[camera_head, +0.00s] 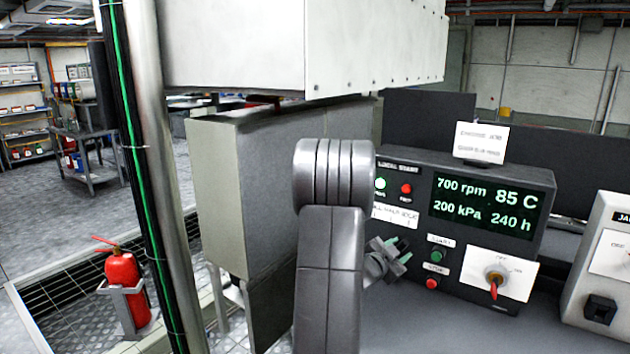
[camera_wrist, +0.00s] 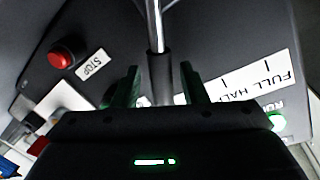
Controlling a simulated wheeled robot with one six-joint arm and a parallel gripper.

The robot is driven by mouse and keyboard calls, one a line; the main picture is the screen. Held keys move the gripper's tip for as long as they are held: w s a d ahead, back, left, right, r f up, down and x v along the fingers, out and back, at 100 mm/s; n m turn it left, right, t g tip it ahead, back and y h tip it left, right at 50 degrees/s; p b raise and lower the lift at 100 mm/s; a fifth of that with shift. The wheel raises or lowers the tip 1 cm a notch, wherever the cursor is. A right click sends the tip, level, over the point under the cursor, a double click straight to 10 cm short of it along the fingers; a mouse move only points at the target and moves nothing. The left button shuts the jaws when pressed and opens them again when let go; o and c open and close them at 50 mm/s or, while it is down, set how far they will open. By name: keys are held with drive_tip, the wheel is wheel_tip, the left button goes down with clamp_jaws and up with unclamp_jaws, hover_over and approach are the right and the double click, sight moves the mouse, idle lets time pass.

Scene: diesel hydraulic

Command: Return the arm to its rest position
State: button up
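My gripper (camera_head: 397,252) is in front of the left part of the black control panel (camera_head: 545,190) in the head view, partly hidden by my arm. In the wrist view its two dark green fingers (camera_wrist: 160,76) stand apart. A metal lever with a black grip (camera_wrist: 160,78) shows between the fingers, with a visible gap on each side. I cannot tell how far the fingers are from the lever in depth. My grey arm link rises upright in the middle of the head view.
The panel carries a lit display (camera_head: 487,207), a red stop button (camera_head: 432,283) and a rotary switch with a red handle (camera_head: 495,282). Another control box (camera_head: 605,270) stands at right. A pale cabinet (camera_head: 225,195) stands left of my arm. A white box (camera_head: 300,45) hangs above.

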drive_tip(key=v, duration=1.3)
drive_tip(key=x, duration=1.3)
drive_tip(key=shift+w+d, duration=0.2)
drive_tip(key=shift+d, duration=0.1)
drive_tip(key=shift+w+a+r+p, duration=0.2)
drive_tip(key=shift+p, duration=0.5)
drive_tip(key=shift+a+n+p, duration=0.25)
drive_tip(key=shift+n+p, duration=0.05)
drive_tip(key=shift+n, duration=0.3)
